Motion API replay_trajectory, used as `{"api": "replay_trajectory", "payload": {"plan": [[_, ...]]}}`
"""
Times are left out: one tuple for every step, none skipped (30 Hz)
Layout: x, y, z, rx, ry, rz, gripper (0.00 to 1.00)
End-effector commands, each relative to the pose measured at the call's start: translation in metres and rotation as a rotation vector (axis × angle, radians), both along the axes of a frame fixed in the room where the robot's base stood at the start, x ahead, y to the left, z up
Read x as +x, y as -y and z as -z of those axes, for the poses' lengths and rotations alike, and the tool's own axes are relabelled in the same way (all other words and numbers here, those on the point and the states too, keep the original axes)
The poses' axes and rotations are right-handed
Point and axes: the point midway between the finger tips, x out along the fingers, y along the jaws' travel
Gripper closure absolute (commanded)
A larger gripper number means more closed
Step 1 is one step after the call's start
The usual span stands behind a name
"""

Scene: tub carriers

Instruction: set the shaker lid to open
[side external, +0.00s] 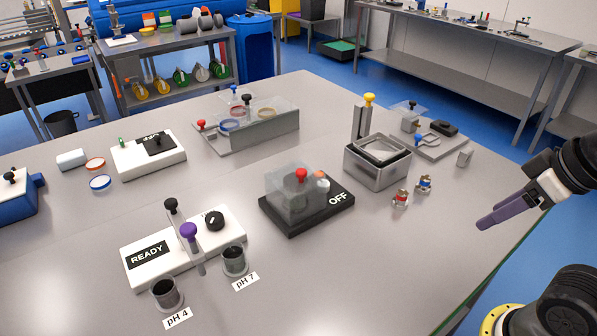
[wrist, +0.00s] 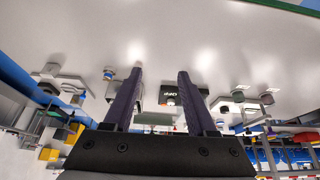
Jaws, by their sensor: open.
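The shaker is a black base (side external: 292,227) marked OFF in the middle of the table. Its lid (side external: 283,203) is a clear box with a red knob (side external: 301,174). The lid looks down over the base. A small orange and white item (side external: 322,182) stands at its right; whether it is inside the lid is unclear. My gripper (side external: 484,224) is at the right, well away from the shaker, with purple fingers. In the wrist view the fingers (wrist: 160,73) are apart with nothing between them. That view is inverted and the lid is not clearly made out there.
A white READY unit (side external: 188,248) with knobbed posts and pH cups is front left. The front right table is clear.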

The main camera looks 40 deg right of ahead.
Motion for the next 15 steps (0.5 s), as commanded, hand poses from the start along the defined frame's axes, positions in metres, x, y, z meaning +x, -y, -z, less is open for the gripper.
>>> {"api": "replay_trajectory", "payload": {"plan": [[-0.001,0.000,-0.007,-0.002,-0.008,-0.004,0.43],[-0.001,0.000,-0.015,-0.003,-0.006,-0.006,0.43],[0.001,0.000,-0.027,-0.005,-0.003,-0.010,0.43],[0.004,0.000,-0.036,-0.006,-0.005,-0.013,0.43],[0.008,0.000,-0.046,-0.007,-0.008,-0.017,0.43],[0.014,-0.001,-0.060,-0.009,-0.016,-0.023,0.43],[0.019,-0.002,-0.071,-0.010,-0.023,-0.030,0.43],[0.024,-0.002,-0.081,-0.012,-0.031,-0.038,0.43],[0.032,-0.004,-0.095,-0.014,-0.043,-0.048,0.43],[0.039,-0.005,-0.104,-0.015,-0.052,-0.056,0.43],[0.046,-0.006,-0.114,-0.016,-0.061,-0.064,0.43],[0.055,-0.008,-0.126,-0.018,-0.075,-0.076,0.43],[0.063,-0.010,-0.135,-0.019,-0.086,-0.085,0.43],[0.071,-0.012,-0.143,-0.020,-0.096,-0.094,0.43],[0.082,-0.015,-0.153,-0.023,-0.111,-0.106,0.43]]}}
